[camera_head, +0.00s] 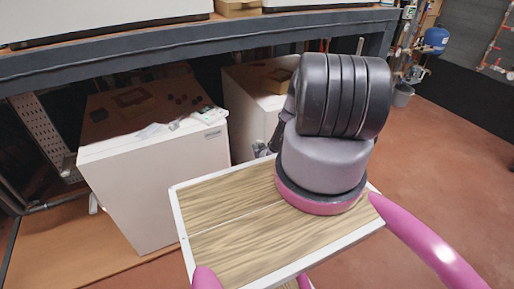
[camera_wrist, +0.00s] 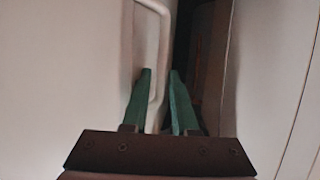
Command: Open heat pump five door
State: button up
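In the wrist view, a pale bar handle (camera_wrist: 164,45) stands out from a white panel (camera_wrist: 70,70) on the left. My gripper (camera_wrist: 160,72) has two green fingers, one on each side of the handle bar. A narrow dark gap shows between the bar and the right finger, and the fingers look open. In the head view, my arm hides the gripper near a white cabinet (camera_head: 245,120) under the bench. No number five can be read on any unit.
Another white cabinet (camera_head: 150,185) stands at left under the grey-framed bench (camera_head: 130,60), with small items on top. In the wrist view, a second pale panel (camera_wrist: 265,80) lies close on the right, beyond a dark gap. Red floor (camera_head: 440,150) is clear on the right.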

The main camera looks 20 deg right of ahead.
jog(key=shift+w+f, duration=0.1)
jog(key=shift+w, duration=0.05)
grip_shut()
dwell(1.4)
